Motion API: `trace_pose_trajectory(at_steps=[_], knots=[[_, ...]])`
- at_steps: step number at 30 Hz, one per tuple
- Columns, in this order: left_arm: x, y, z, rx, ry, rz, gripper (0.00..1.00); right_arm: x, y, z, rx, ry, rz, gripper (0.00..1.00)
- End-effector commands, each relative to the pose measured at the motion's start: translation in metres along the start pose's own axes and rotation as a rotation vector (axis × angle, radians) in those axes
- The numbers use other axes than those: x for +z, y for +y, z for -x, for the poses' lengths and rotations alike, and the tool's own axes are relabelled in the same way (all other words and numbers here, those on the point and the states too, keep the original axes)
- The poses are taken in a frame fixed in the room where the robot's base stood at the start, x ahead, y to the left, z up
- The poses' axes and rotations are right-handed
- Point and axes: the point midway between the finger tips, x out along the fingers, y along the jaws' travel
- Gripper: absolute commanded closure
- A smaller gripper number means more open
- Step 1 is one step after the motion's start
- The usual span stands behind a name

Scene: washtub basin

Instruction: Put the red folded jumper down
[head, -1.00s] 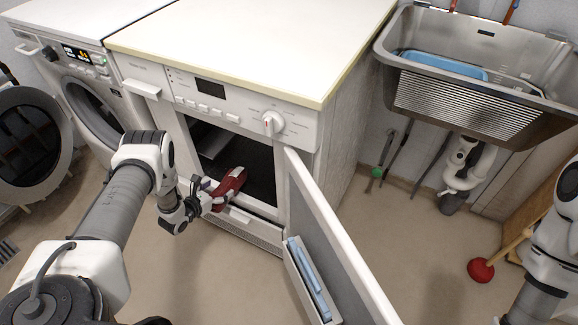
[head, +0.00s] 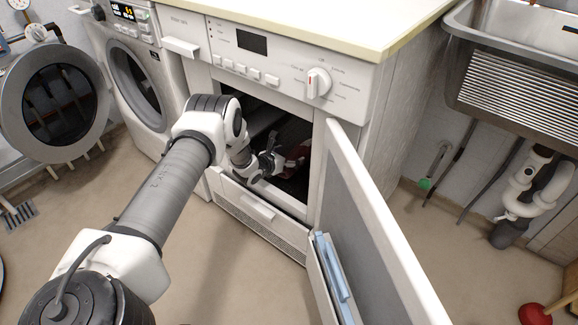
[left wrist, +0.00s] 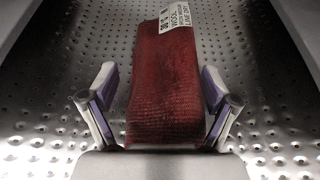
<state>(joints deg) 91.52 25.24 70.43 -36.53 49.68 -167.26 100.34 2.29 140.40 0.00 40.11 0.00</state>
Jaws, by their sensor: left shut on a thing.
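The red folded jumper (head: 296,158) is inside the dark opening of the white front-loading machine (head: 232,62), and its outer part shows dimly there. In the left wrist view the jumper (left wrist: 163,95) lies lengthwise between the fingers, with a white printed label at its far end. My left gripper (head: 275,160) reaches through the opening and is shut on the jumper. In the left wrist view the fingers (left wrist: 158,80) flank its two sides. A perforated metal surface (left wrist: 60,115) lies beneath; I cannot tell whether the jumper touches it. My right gripper is not in view.
The machine's open door (head: 375,225) stands out to the right of my left arm. A second washer (head: 137,85) with a round door is to the left. A metal sink (head: 520,85) is at the right. A red plunger (head: 535,312) stands at the lower right.

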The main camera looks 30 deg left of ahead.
Motion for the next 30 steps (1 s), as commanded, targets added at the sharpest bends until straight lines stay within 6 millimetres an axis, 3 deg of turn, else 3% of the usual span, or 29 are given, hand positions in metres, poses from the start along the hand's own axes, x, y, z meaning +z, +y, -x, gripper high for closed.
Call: trace_pose_trajectory(at_steps=[1, 2, 12, 13, 14, 25, 30], knots=[[-0.018, 0.0, -0.006, 0.0, 0.001, 0.0, 0.6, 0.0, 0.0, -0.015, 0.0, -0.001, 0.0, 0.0], [-0.02, 0.0, -0.007, 0.0, 0.001, 0.0, 0.6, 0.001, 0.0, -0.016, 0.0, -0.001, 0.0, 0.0], [-0.021, 0.0, -0.008, -0.001, 0.0, 0.0, 0.6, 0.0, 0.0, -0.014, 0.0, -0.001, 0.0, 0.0], [-0.02, 0.0, -0.007, -0.001, 0.002, 0.0, 0.03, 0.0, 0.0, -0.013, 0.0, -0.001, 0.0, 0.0], [-0.02, 0.0, -0.007, -0.001, 0.002, 0.0, 0.0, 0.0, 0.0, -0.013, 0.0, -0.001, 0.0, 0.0], [-0.016, 0.0, -0.006, 0.0, 0.001, 0.0, 0.0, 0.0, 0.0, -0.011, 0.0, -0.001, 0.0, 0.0], [-0.013, 0.0, 0.022, 0.0, 0.004, 0.003, 0.0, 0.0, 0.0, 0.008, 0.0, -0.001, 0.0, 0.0]])
